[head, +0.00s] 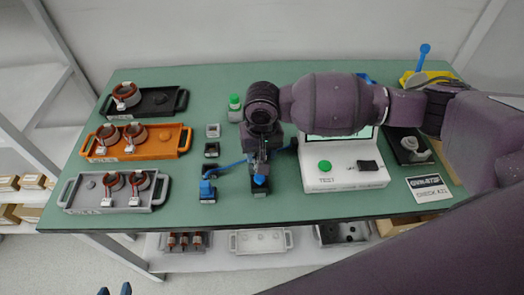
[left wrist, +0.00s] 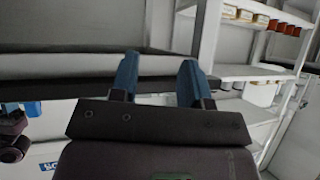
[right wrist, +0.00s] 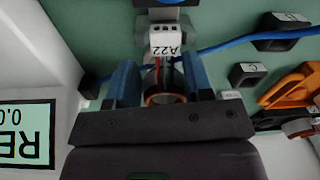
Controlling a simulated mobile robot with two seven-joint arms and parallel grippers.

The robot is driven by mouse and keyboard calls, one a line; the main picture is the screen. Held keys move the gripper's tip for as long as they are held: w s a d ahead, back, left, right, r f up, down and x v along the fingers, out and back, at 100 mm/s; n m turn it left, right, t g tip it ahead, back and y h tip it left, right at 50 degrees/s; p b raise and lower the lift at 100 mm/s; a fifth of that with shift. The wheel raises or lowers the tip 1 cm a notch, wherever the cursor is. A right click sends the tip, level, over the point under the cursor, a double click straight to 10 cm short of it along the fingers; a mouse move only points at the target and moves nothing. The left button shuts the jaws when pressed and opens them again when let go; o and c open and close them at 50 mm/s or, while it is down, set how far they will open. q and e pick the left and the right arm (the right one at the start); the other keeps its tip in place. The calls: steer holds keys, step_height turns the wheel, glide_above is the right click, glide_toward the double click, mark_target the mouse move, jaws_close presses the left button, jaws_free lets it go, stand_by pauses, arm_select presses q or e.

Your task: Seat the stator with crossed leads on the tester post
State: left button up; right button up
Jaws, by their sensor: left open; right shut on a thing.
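My right gripper (right wrist: 160,80) is shut on a stator (right wrist: 164,98), a ring with an orange-brown rim. Red and dark leads run from it to a white connector block (right wrist: 165,40) labelled A22. I cannot tell whether these leads cross. In the head view the right gripper (head: 260,158) hangs over the table left of the white tester (head: 345,178), and the arm hides the stator. I cannot make out the tester post for certain. My left gripper (head: 115,290) is open and empty, low in front of the table; its blue fingers (left wrist: 160,75) show in the left wrist view.
A black tray (head: 165,103), an orange tray (head: 170,145) and a grey tray (head: 135,200) stand at left with stators. A blue cable (head: 230,165) crosses the middle near small blocks. A CHECK A22 card (head: 428,189) and a dark stand (head: 405,140) are at right.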

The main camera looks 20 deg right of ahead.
arm_select(q)
steer(key=shift+s+f, duration=0.1)
steer(key=shift+f, duration=0.2)
arm_select(e)
steer(key=o, duration=0.9)
steer(key=f, duration=0.1)
steer(key=s+f, duration=0.1)
steer(key=shift+f, duration=0.3)
steer(key=shift+c, duration=0.2)
steer(key=shift+o, duration=1)
steer(key=r, duration=0.2)
steer(key=r+p, duration=0.1)
steer(key=r, duration=0.1)
steer(key=w+r, duration=0.1)
steer(key=r, duration=0.1)
steer(key=shift+a+p, duration=0.15)
steer(key=shift+p, duration=0.15)
arm_select(q)
steer(key=shift+a+r+p, duration=0.2)
steer(key=shift+r+p, duration=0.55)
steer(key=shift+r, duration=0.3)
arm_select(e)
step_height(320, 180, up, 7)
steer(key=shift+s+d+r, duration=0.15)
steer(key=shift+d+r, duration=0.05)
steer(key=shift+d, duration=0.15)
arm_select(q)
steer(key=shift+w+r, duration=0.1)
steer(key=shift+w, duration=0.15)
